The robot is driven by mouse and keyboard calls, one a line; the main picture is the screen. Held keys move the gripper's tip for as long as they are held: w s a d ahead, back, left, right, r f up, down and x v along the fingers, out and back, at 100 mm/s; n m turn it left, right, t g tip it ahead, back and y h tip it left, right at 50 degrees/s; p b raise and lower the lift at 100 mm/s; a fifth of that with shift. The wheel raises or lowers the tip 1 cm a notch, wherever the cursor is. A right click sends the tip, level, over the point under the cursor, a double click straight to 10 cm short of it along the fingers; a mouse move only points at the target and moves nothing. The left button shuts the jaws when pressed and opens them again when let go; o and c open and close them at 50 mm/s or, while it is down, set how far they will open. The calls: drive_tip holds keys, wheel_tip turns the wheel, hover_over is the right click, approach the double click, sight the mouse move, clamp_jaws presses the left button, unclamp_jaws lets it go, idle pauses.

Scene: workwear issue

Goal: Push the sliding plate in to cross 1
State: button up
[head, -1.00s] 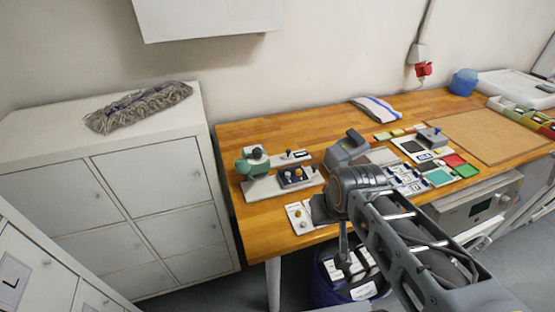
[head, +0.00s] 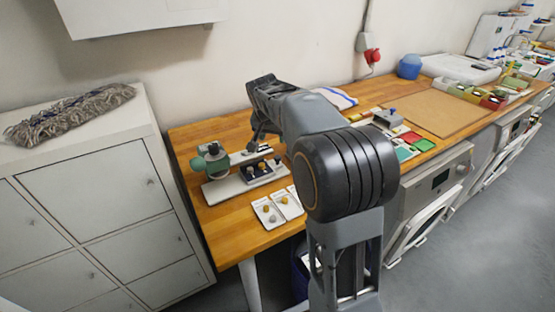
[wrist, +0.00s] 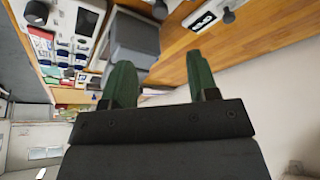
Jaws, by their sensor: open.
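The bench fixture with a green round body (head: 212,160) and a pale base (head: 230,187) stands at the left end of the wooden bench. A dark block with several knobs (head: 260,170) sits on it, and a small white strip (head: 247,154) lies behind. I cannot tell which part is the sliding plate, and no cross 1 mark is legible. My gripper (wrist: 160,60) is open and empty in the wrist view, its two green fingers apart. In the head view its end hangs over the back of the fixture, partly hidden by my arm. A small white plate with a black panel (wrist: 202,20) shows near the fingers.
White cards with knobs (head: 268,212) lie at the bench's front edge. A grey cabinet with a mop head (head: 70,112) stands left. A brown board (head: 435,110), a blue container (head: 409,66) and trays are on the right. My arm hides the bench middle.

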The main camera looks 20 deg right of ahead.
sight(277, 157)
drive_tip(key=p+x, duration=0.1)
drive_tip(key=x, duration=1.3)
drive_tip(key=shift+w+d, duration=0.15)
drive_tip(key=shift+d, duration=0.05)
clamp_jaws()
